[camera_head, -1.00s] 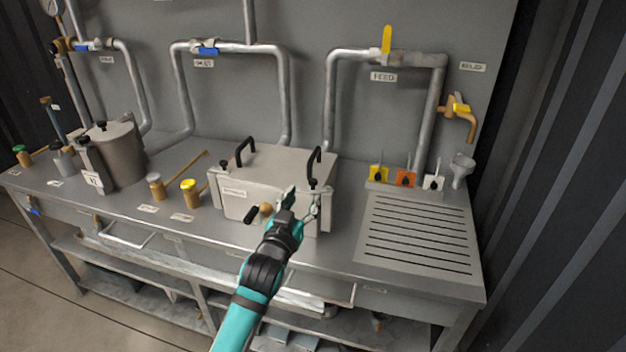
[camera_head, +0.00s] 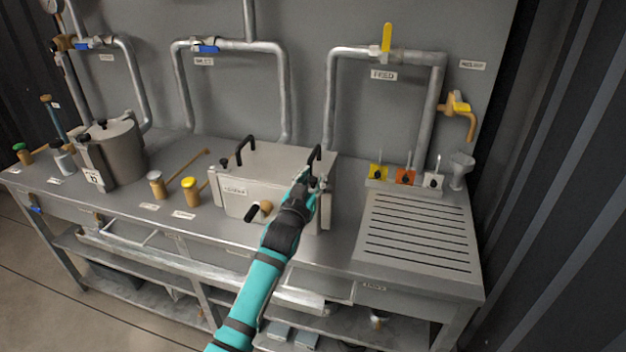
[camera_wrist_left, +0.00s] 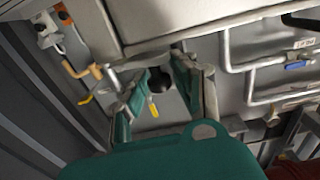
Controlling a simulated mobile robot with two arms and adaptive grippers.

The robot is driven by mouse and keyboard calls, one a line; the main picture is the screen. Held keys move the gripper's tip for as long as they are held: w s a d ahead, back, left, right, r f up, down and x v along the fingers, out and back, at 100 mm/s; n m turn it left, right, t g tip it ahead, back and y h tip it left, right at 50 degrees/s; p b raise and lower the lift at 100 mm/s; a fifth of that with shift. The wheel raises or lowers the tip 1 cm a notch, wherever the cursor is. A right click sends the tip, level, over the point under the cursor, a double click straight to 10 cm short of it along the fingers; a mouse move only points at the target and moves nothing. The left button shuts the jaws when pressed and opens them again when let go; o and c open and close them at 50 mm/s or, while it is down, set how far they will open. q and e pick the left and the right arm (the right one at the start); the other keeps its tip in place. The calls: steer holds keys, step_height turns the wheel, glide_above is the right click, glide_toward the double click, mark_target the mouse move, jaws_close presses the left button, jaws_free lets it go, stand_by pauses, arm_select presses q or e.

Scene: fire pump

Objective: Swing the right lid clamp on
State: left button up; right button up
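The grey metal box with a flat lid (camera_head: 285,160) stands on the bench in the head view. Its right lid clamp (camera_head: 326,207) is at the front right corner, partly hidden by my left gripper. The left lid clamp (camera_head: 214,187) is at the front left corner. My left gripper (camera_head: 311,180) is at the top of the right clamp. In the left wrist view its two fingers (camera_wrist_left: 170,85) are apart, with a black knob (camera_wrist_left: 160,80) showing between them. I cannot tell whether they touch it. My right gripper is not in view.
Two black handles (camera_head: 315,158) rise from the lid, one close to my left gripper. A black-ended lever with a tan ball (camera_head: 265,207) sticks out at the box front. A slotted drain plate (camera_head: 420,235) lies to the right. A pot (camera_head: 122,152) stands at left.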

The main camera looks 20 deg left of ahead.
arm_select(q)
steer(key=c, duration=0.4)
jaws_close()
steer(key=shift+d, duration=0.1)
steer(key=shift+a+f, duration=0.1)
steer(key=shift+a, duration=0.1)
stand_by(0.8)
steer(key=o, duration=0.9)
jaws_free()
steer(key=shift+s+a, duration=0.1)
steer(key=shift+a, duration=0.1)
steer(key=shift+c, duration=0.2)
steer(key=shift+d, duration=0.2)
steer(key=shift+s, duration=0.4)
steer(key=s, duration=1.1)
